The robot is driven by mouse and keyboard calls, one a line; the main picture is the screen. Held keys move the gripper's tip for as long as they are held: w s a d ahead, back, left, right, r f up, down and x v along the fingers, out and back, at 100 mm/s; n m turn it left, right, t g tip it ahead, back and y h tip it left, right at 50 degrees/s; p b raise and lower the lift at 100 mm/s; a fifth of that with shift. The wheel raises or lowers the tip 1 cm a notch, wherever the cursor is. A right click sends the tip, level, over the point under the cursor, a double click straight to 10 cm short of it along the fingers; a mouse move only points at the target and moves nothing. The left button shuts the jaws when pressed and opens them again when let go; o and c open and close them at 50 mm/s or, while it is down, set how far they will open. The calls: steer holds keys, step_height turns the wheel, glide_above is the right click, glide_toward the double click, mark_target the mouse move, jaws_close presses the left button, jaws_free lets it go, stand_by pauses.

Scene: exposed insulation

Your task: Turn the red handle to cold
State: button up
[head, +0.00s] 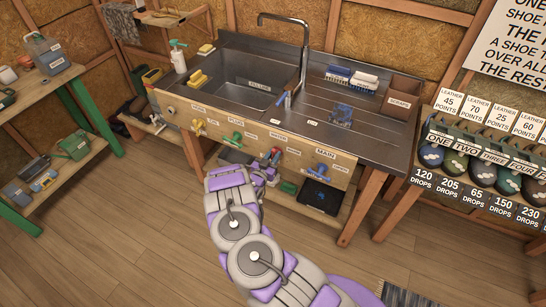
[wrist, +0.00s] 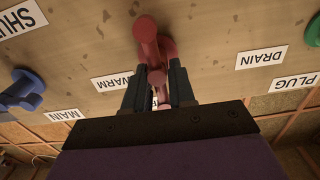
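The red handle (wrist: 150,48) is in the upper middle of the wrist view, which shows the panel upside down. It has a round knob end and sits beside a label reading WARM (wrist: 113,82). My gripper (wrist: 160,75) reaches up to it, with one dark finger on each side of its lower part. I cannot tell whether the fingers press on it. In the head view the red handle (head: 276,153) is small on the front of the wooden sink panel, just beyond my gripper (head: 264,172). No label reading COLD is legible.
A blue handle (wrist: 22,90) is at the left of the wrist view, and a green one (wrist: 313,32) at the right edge. In the head view, the panel also has yellow (head: 199,127) and green (head: 233,138) handles. A metal sink (head: 245,75) is above.

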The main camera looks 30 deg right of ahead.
steer(key=o, duration=0.3)
steer(key=shift+p+v, duration=0.9)
steer(key=shift+v, duration=7.85)
steer(key=shift+f, duration=0.1)
